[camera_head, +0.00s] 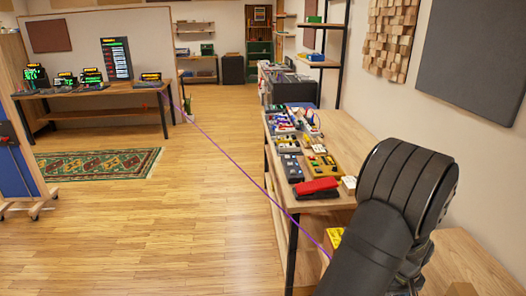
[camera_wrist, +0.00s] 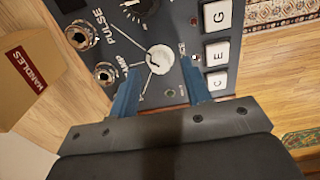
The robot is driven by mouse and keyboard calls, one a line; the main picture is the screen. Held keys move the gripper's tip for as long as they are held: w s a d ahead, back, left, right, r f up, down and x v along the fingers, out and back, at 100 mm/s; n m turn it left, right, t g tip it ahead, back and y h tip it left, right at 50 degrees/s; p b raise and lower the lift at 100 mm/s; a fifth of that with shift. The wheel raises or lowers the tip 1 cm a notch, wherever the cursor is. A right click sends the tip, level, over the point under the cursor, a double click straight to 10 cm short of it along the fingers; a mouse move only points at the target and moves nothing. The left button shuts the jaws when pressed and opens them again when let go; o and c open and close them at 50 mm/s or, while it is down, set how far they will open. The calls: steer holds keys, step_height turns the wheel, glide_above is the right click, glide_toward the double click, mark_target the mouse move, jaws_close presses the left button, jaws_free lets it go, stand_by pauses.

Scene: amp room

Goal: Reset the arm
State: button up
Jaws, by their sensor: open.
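In the wrist view my gripper (camera_wrist: 160,75) is open, with its two blue fingers apart. A white round knob (camera_wrist: 160,58) on a dark panel (camera_wrist: 180,22) shows between and just beyond the fingertips. I cannot tell how far the fingertips are from the panel, and nothing is seen held. In the head view my dark arm (camera_head: 385,215) fills the lower right, and the gripper itself is hidden there.
The panel carries square white keys (camera_wrist: 217,52) and metal jacks (camera_wrist: 81,35). In the head view a wooden bench (camera_head: 350,135) holds several small devices and a red object (camera_head: 316,186). The floor (camera_head: 150,225) left of it is open.

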step_height(320, 180, up, 7)
steer(key=shift+f, duration=0.1)
stand_by(0.3)
